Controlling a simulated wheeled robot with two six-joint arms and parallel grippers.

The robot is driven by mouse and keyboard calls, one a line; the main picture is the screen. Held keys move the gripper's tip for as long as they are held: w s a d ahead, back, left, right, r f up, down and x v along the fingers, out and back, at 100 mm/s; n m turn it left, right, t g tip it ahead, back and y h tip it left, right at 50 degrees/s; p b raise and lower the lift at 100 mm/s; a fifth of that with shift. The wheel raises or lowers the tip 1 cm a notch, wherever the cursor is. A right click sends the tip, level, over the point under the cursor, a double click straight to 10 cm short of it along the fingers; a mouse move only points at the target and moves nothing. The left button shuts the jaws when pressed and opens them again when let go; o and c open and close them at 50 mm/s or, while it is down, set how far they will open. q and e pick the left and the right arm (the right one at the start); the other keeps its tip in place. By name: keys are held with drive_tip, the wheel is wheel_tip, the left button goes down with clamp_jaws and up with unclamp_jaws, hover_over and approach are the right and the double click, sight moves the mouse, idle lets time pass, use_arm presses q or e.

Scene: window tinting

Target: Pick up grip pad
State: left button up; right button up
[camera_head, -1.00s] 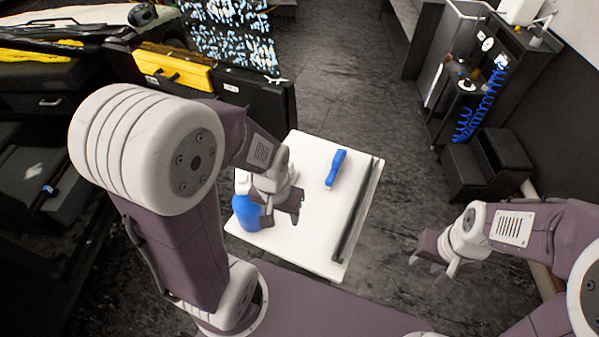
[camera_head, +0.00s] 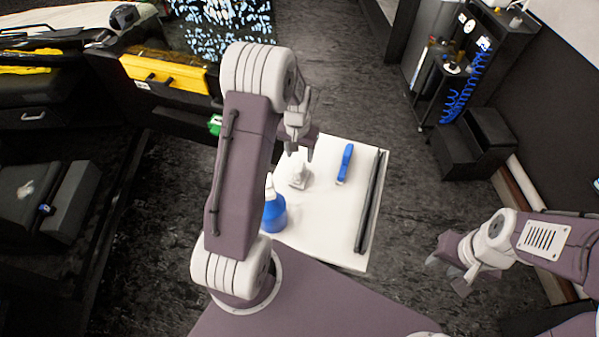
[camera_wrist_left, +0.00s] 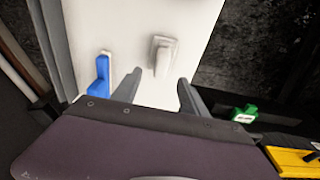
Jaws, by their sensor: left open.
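A small pale grey-white piece (camera_head: 299,174) with a raised part lies on the white table (camera_head: 310,240); it may be the grip pad. It also shows in the left wrist view (camera_wrist_left: 162,54), just beyond and between my fingertips. A blue handled tool (camera_head: 345,163) lies to its right, also in the left wrist view (camera_wrist_left: 102,76). My left gripper (camera_head: 301,151) is open and empty above the table's far-left part, apart from the pale piece. My right gripper (camera_head: 447,276) looks open and empty, off the table to the right.
A blue spray bottle (camera_head: 274,212) stands at the table's left edge, partly behind my left arm. A long dark strip (camera_head: 370,202) lies along the right edge. A green item (camera_head: 215,125) and a yellow case (camera_head: 165,72) are at left. Dark steps (camera_head: 475,150) stand at right.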

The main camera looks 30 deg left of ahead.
sight(300, 166)
use_arm(q)
drive_tip(key=shift+a+f, duration=0.15)
drive_tip(key=f, duration=0.1)
drive_tip(key=f+p, duration=0.1)
drive_tip(key=f, duration=0.1)
drive_tip(key=shift+w+d, duration=0.2)
drive_tip(key=shift+d, duration=0.1)
drive_tip(key=shift+w+a+f, duration=0.1)
drive_tip(key=shift+w+f, duration=0.05)
drive_tip(key=shift+f, duration=0.25)
drive_tip(key=f, duration=0.1)
drive_tip(key=f+p, duration=0.1)
drive_tip(key=f, duration=0.1)
drive_tip(key=f+p, duration=0.1)
drive_tip(key=shift+w+a+f, duration=0.25)
drive_tip(key=shift+a+f, duration=0.05)
drive_tip(key=shift+w+f, duration=0.1)
drive_tip(key=shift+f, duration=0.1)
clamp_jaws()
